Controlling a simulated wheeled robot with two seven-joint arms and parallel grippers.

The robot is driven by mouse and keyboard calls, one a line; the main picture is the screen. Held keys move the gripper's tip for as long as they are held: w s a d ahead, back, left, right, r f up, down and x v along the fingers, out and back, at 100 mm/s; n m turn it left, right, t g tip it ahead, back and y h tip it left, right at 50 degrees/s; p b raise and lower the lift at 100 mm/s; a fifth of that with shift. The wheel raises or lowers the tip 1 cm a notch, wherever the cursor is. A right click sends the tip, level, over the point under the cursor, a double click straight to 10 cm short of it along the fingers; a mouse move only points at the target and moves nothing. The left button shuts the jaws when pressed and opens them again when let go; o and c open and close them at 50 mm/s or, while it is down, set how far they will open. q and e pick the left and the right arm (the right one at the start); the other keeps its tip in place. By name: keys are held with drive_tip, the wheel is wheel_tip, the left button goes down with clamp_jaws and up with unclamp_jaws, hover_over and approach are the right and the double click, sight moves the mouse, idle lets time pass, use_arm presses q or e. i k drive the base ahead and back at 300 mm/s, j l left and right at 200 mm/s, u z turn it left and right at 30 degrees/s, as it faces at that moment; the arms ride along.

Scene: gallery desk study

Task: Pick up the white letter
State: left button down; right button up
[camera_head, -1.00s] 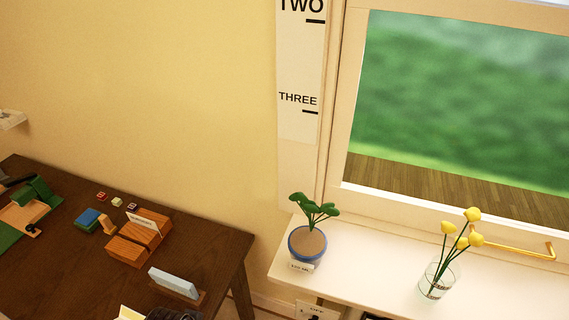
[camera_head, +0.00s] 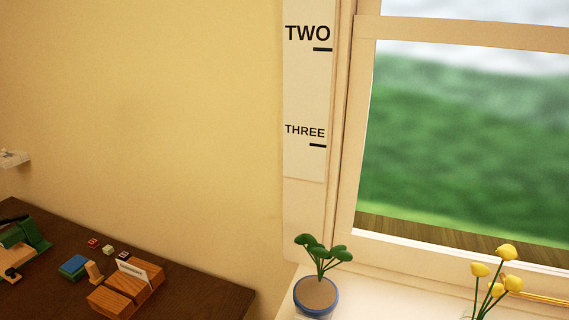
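A white letter or card (camera_head: 133,272) stands upright in a wooden block holder (camera_head: 128,288) on the dark desk (camera_head: 185,300) at the lower left. It carries a dark line of print too small to read. Whether this is the white letter of the task I cannot tell. Neither of my grippers is in view.
A blue block (camera_head: 74,266), small cubes (camera_head: 108,249) and a green object (camera_head: 25,234) are on the desk. A potted plant (camera_head: 317,290) and yellow flowers (camera_head: 494,270) stand by the window on the right.

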sight(140, 274)
drive_tip(key=j+u, duration=0.1)
drive_tip(key=u, duration=0.35)
drive_tip(key=j+u, duration=0.1)
drive_tip(key=u, duration=0.8)
